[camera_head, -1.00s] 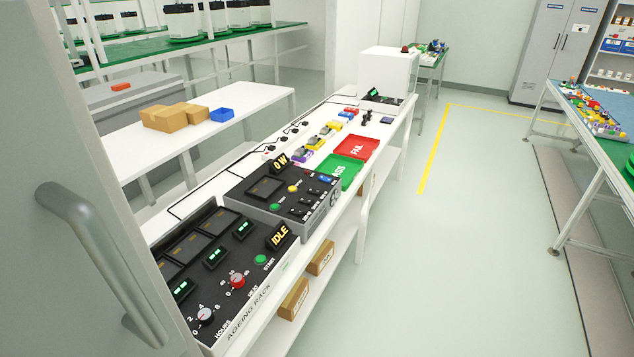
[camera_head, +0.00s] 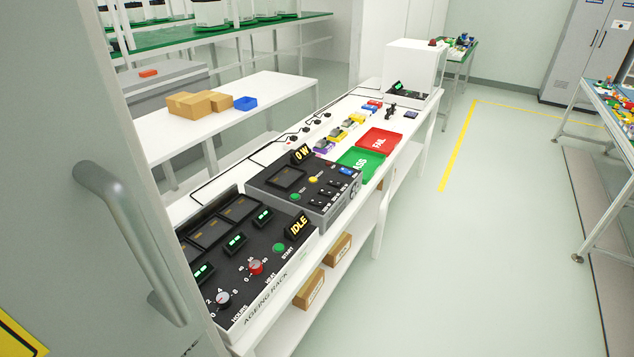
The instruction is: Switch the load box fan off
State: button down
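The load box (camera_head: 262,178) is a dark-topped grey unit in the middle of the white bench, with a small display reading "0 W" (camera_head: 302,154). Its top carries a dark window, a green button (camera_head: 295,196), a yellow button (camera_head: 313,180), several small black switches (camera_head: 327,192) and a blue part near its right end. Its right side shows what looks like a round fan grille. I cannot tell which switch is the fan's or how it is set. My gripper is not in view.
The ageing rack (camera_head: 240,290) reading "IDLE" stands nearer on the bench. Green PASS (camera_head: 375,158) and red FAIL (camera_head: 398,137) trays lie beyond the load box. A grey door with a handle (camera_head: 130,240) fills the left. The floor (camera_head: 470,260) right of the bench is clear.

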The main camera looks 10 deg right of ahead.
aim_at(343, 169)
jog(key=i+l+z, duration=0.1)
jog(key=i+l, duration=0.7)
jog(key=i, duration=0.25)
jog(key=i+l+z, duration=0.15)
jog(key=i+l, duration=0.25)
jog(key=i, duration=0.15)
